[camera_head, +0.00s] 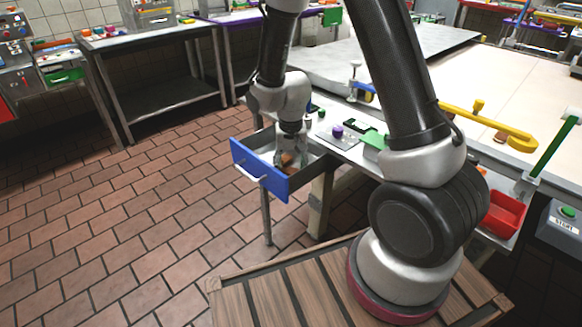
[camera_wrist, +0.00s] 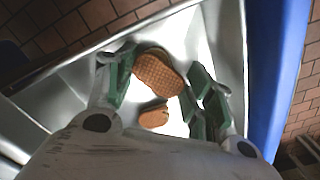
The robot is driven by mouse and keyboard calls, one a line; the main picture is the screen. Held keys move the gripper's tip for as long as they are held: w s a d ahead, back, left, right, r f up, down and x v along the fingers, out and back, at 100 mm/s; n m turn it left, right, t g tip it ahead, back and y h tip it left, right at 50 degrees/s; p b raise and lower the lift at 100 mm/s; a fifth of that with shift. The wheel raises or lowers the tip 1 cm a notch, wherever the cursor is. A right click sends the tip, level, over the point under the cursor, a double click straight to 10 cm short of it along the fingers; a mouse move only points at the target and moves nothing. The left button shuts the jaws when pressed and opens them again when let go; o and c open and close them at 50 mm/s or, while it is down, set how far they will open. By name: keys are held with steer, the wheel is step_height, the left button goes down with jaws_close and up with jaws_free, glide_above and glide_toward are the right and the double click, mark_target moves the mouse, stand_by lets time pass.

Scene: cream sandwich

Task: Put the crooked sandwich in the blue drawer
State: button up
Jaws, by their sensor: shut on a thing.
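The blue drawer (camera_head: 258,170) is pulled open from the table; its blue front also shows at the right in the wrist view (camera_wrist: 275,80), beside its pale metal inside. My gripper (camera_head: 290,150) points down into the drawer. The crooked sandwich (camera_wrist: 158,72) is between its green-padded fingers, a brown waffle-patterned piece with a smaller brown part (camera_wrist: 154,116) below it. My gripper is shut on it, inside the drawer walls. The bright white area around the two brown parts hides whether cream joins them. I cannot tell if the sandwich touches the drawer floor.
A table with a purple knob (camera_head: 338,131) on a plate and green parts stands right of the drawer. A yellow bar (camera_head: 490,126) and a red tray (camera_head: 504,214) lie further right. Brick floor is free to the left. A dark workbench (camera_head: 155,85) stands at the back left.

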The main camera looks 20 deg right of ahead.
mark_target(291, 171)
steer(key=o, duration=0.4)
steer(key=shift+f, duration=0.1)
steer(key=shift+o, duration=0.2)
step_height(291, 171, up, 12)
steer(key=r, duration=0.1)
steer(key=s+d+r+n+t, duration=0.1)
steer(key=s+d+r, duration=0.2)
steer(key=s+r, duration=0.15)
steer(key=s+d+r+t, duration=0.1)
steer(key=s+d+r, duration=0.25)
steer(key=r, duration=0.25)
steer(key=s+d+r+n+t, duration=0.1)
steer(key=s+d+r, duration=0.1)
steer(key=s, duration=0.4)
steer(key=s+d+r+n+t, duration=0.1)
steer(key=s+d+r, duration=0.2)
steer(key=s, duration=0.3)
steer(key=shift+s+d+r, duration=0.15)
steer(key=shift+d+r, duration=0.1)
steer(key=shift+r, duration=0.25)
